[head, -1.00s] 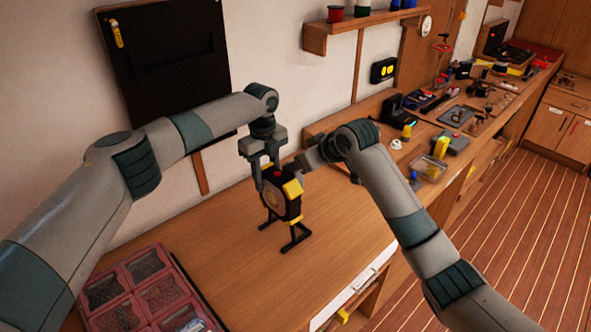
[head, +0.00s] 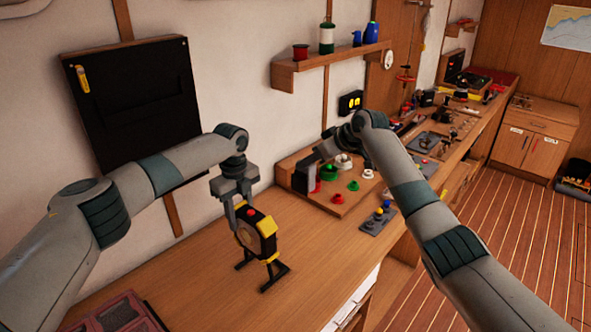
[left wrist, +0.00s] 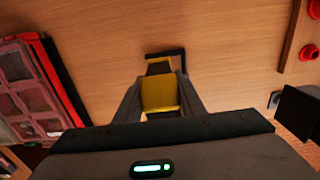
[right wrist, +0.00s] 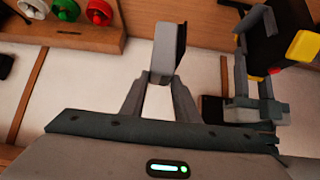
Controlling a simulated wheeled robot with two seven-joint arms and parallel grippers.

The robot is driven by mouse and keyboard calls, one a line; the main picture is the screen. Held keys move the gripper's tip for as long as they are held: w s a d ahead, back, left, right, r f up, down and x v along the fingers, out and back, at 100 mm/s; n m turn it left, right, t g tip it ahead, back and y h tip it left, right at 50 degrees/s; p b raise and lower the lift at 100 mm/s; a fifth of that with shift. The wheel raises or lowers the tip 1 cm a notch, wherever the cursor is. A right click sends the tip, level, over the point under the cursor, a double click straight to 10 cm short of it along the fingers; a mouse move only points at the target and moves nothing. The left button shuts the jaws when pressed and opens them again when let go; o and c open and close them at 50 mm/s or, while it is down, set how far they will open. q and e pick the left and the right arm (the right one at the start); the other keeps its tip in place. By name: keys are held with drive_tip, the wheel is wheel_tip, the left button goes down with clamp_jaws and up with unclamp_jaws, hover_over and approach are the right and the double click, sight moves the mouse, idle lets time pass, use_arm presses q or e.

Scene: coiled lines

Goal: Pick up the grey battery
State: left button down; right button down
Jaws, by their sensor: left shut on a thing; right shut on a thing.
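The grey battery (right wrist: 168,48), a small grey block with a dark side, is between the fingers of my right gripper (right wrist: 165,78) in the right wrist view. In the head view my right gripper (head: 318,156) holds the battery (head: 304,177) above the table, apart from the device. My left gripper (head: 238,208) is shut on a black and yellow device (head: 267,228) with a red button and black feet. The device's yellow part also shows between the fingers in the left wrist view (left wrist: 159,93). The feet are at or just above the table; I cannot tell which.
A wooden board (head: 345,203) with red, green and white round parts lies right of the device. A small grey panel (head: 377,220) with coloured knobs is in front of it. A red compartment box (head: 118,314) is at the near left. The table's middle is clear.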

use_arm(q)
drive_tip(key=shift+s+a+f, duration=0.15)
drive_tip(key=shift+a+f, duration=0.05)
drive_tip(key=shift+f, duration=0.15)
use_arm(e)
drive_tip(key=shift+w+d, duration=1.25)
drive_tip(key=shift+w, duration=0.1)
use_arm(q)
drive_tip(key=c, duration=1.5)
unclamp_jaws()
drive_tip(key=o, duration=0.4)
drive_tip(key=shift+w+a, duration=0.15)
drive_tip(key=shift+w, duration=0.1)
drive_tip(key=shift+d+r, duration=0.25)
drive_tip(key=shift+r, duration=0.45)
drive_tip(key=r, duration=1)
drive_tip(key=shift+w+a+r, duration=0.1)
drive_tip(key=shift+a+r, duration=0.15)
use_arm(e)
drive_tip(key=shift+w+a, duration=0.1)
drive_tip(key=shift+a, duration=0.05)
use_arm(q)
drive_tip(key=shift+d, duration=0.1)
use_arm(e)
drive_tip(key=shift+f, duration=0.1)
